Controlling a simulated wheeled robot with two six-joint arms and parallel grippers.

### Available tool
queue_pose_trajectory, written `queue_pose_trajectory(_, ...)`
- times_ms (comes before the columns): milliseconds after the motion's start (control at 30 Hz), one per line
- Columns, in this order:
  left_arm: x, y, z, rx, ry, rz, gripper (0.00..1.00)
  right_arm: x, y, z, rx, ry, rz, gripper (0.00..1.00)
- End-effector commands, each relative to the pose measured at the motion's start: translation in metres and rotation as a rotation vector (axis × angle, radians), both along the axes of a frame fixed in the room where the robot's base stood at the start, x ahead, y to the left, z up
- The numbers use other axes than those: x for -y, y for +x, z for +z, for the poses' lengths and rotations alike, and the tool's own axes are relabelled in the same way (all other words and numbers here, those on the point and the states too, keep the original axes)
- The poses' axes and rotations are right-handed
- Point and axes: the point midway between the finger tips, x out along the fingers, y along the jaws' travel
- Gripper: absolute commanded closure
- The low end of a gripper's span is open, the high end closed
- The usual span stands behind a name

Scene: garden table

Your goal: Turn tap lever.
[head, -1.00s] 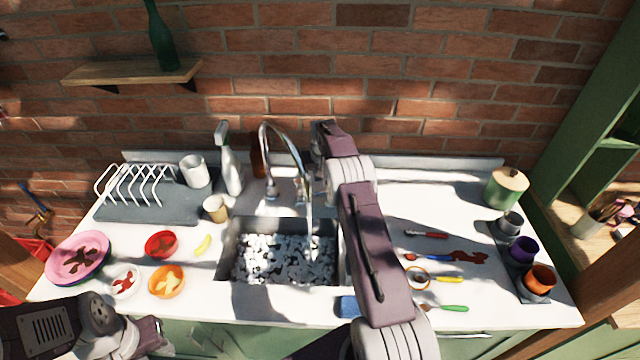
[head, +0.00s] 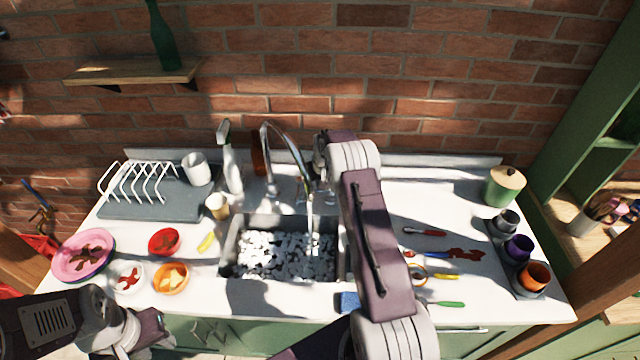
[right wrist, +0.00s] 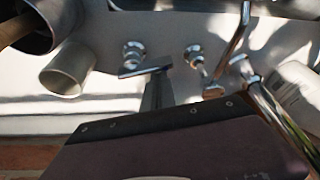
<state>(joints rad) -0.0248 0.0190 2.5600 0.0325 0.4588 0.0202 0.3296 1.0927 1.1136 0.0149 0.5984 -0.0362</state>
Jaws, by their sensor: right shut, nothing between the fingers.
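The chrome tap (head: 290,150) arches over the sink (head: 229,250), and a stream falls from its spout. In the right wrist view, two chrome tap fittings stand on the counter: one with a short bar lever (right wrist: 146,70), another beside it (right wrist: 200,68). The tap's curved pipe (right wrist: 275,108) shows at the right. My right gripper (right wrist: 158,90) is shut and empty, its tips right by the bar lever; I cannot tell if they touch. In the head view my right arm hides most of it. My left gripper (head: 152,328) is at the lower left, its jaws unclear.
A spray bottle (head: 231,160) and a beige cup (head: 217,206) stand left of the tap. A dish rack (head: 150,205), bowls and a pink plate (head: 84,252) fill the left. Cutlery and a tray of cups (head: 512,262) lie right. A blue sponge (head: 349,301) lies before the sink.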

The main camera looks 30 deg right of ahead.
Motion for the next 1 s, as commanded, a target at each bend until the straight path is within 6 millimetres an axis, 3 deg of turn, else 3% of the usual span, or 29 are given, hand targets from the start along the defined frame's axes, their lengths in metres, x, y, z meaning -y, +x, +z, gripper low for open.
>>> queue_pose_trajectory(667, 0.000, 0.000, -0.008, 0.000, 0.000, 0.000, 0.64, -0.002, -0.004, -0.001, -0.002, 0.001, 0.110, 1.00)
queue_pose_trajectory(1000, 0.000, 0.000, -0.027, 0.000, 0.000, 0.000, 0.64, -0.005, -0.011, -0.004, -0.001, 0.002, 0.301, 1.00)
